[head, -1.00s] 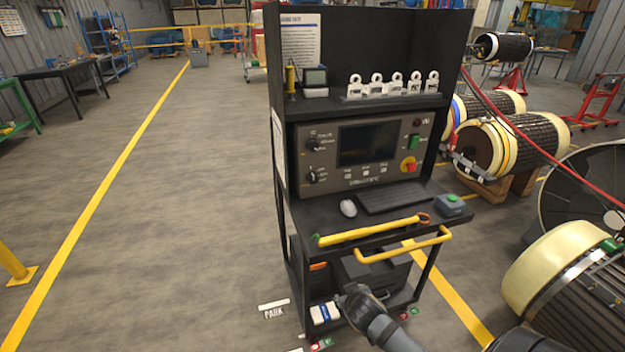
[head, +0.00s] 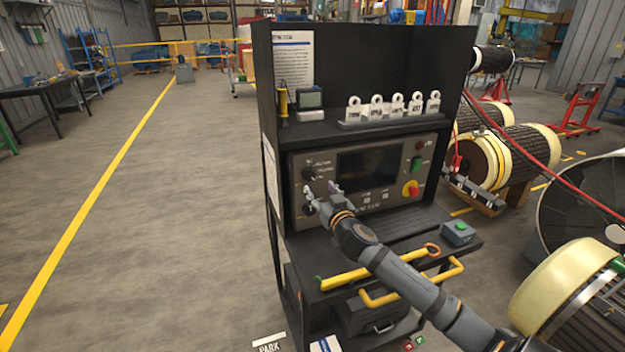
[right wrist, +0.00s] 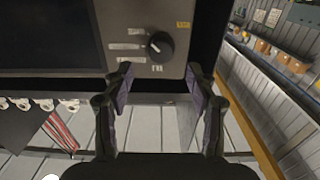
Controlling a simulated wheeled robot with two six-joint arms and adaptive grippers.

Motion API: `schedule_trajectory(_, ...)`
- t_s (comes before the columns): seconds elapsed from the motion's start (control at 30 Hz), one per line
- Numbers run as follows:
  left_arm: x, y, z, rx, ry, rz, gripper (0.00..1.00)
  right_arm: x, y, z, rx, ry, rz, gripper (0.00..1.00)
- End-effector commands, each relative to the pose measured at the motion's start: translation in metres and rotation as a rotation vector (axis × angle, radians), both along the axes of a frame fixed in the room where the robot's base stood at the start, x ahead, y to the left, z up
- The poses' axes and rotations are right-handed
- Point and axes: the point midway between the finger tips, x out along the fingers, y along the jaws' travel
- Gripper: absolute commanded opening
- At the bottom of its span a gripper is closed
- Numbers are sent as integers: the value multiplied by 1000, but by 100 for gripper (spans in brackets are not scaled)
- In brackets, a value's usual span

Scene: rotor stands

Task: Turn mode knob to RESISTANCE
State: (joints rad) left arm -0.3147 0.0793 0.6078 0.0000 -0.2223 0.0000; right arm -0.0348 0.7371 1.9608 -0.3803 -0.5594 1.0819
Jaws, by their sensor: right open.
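The labels are too small to read, so I cannot tell which is the mode knob. My right gripper (head: 321,188) is open and empty in front of the panel. In the right wrist view, upside down, a knob (right wrist: 159,44) lies just beyond the open fingertips (right wrist: 159,70), not between them. My left gripper is out of view.
The dark screen (head: 368,166) is right of the knobs, with a green switch (head: 417,163) and a red-yellow stop button (head: 411,188) beyond. A keyboard (head: 415,222) lies below my arm. Floor left of the cart is clear.

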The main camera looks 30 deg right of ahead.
Motion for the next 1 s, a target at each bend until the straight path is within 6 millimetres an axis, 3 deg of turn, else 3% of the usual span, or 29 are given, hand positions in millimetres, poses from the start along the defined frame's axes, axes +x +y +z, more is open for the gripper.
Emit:
schedule_trajectory(0.1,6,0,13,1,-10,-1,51,25,-6,6,7,-4,-2,58)
schedule_trajectory(0.3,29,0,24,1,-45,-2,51,54,-12,4,3,-2,1,58)
schedule_trajectory(0.67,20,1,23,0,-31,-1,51,62,-13,1,-1,0,3,58)
schedule_trajectory(1.0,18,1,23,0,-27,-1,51,61,-13,1,-1,0,3,14)
